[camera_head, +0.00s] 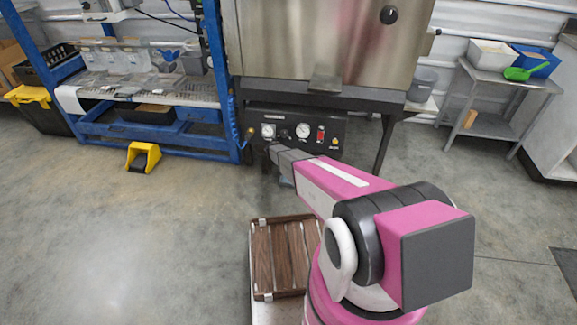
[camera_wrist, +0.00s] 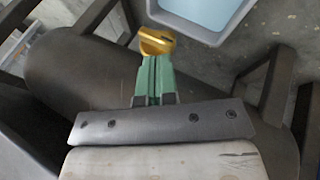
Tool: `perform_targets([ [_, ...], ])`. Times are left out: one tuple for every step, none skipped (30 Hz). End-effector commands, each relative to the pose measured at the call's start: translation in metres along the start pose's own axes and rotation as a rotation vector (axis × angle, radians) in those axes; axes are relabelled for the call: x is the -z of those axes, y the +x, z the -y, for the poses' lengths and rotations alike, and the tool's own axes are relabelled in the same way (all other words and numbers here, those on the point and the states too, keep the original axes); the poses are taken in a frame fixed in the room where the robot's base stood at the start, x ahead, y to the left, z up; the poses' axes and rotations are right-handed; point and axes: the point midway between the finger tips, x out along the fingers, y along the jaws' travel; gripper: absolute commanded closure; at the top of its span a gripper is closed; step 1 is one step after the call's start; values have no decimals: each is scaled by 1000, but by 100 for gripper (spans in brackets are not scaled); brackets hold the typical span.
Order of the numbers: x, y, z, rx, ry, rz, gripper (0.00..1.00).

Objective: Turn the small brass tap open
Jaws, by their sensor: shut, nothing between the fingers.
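The small brass tap (camera_wrist: 157,41) shows in the wrist view as a golden, rounded handle directly beyond my fingertips. My gripper (camera_wrist: 155,62) has green fingers that are shut together, with nothing between them. The tips are right at the tap's near edge; I cannot tell whether they touch it. In the head view a small brass-coloured piece (camera_head: 250,132) shows at the left end of the black control panel, and it may be the same tap. My arm reaches toward the panel there, and my fingers are not clear in that view.
A dark cylinder (camera_wrist: 80,75) lies behind my fingers in the wrist view, near a pale blue bin (camera_wrist: 205,15). A slatted wooden crate (camera_head: 262,272) stands near my base. Open floor lies left.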

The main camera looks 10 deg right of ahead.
Motion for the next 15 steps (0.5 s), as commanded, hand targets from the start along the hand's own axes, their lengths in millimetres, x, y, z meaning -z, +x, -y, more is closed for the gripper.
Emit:
perform_targets([
  [0,-2,0,0,0,0,100],
  [0,-4,0,0,0,-1,100],
  [0,-8,0,0,0,-1,100],
  [-1,-12,0,0,0,-2,100],
  [-2,-14,3,1,-1,-2,100],
  [-4,-17,8,1,-1,-1,100],
  [-6,-20,13,1,-1,-1,100],
  [-8,-23,17,0,-2,-1,100],
  [-11,-28,24,0,-3,-1,100],
  [-13,-31,29,0,-3,-1,100],
  [-15,-35,33,0,-3,-1,100],
  [-18,-40,40,0,-2,-1,100],
  [-20,-43,45,1,-3,-2,100],
  [-22,-46,50,1,-3,-2,100],
  [-25,-51,56,0,-3,-1,100],
])
